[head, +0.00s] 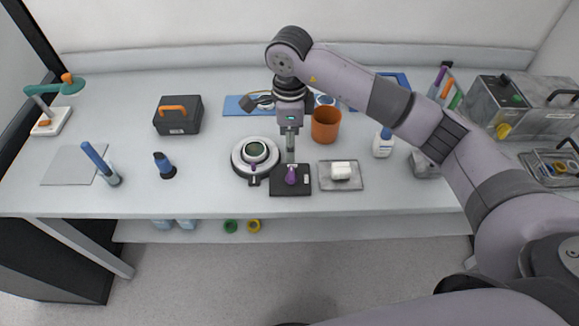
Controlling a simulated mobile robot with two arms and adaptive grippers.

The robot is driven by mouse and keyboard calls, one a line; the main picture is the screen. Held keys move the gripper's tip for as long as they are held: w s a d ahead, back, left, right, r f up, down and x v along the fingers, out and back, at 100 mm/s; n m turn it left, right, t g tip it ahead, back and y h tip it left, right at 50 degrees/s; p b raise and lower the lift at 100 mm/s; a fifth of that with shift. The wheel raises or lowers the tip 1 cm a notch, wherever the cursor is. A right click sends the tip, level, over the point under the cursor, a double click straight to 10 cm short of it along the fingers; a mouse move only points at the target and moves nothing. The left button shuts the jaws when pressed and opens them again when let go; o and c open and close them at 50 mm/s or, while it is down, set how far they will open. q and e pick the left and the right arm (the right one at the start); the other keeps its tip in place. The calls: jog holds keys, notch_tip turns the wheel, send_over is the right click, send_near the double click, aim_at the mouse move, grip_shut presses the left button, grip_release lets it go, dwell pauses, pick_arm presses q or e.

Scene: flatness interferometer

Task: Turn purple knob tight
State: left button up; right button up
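A purple knob-like piece (292,176) stands on a small black plate (280,190) at the front middle of the bench. A second, smaller purple piece (254,166) sits at the front of a round white-and-grey device (238,160) with a dark green centre, just left of the plate. My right gripper (291,158) points down directly above the purple piece on the black plate. Its fingers look narrow and close together, but whether they touch or hold the piece is too small to tell. My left gripper is not in view.
An orange cup (326,125) stands close behind and right of my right gripper. A grey tray (354,182) with a white block (341,171) lies right of the black plate. A white bottle (383,143) stands further right.

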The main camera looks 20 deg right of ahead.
aim_at(290, 173)
notch_tip(290, 173, down, 12)
jog(key=p, duration=0.2)
jog(key=shift+p, duration=0.3)
jog(key=c, duration=1.2)
jog(key=shift+o, duration=0.2)
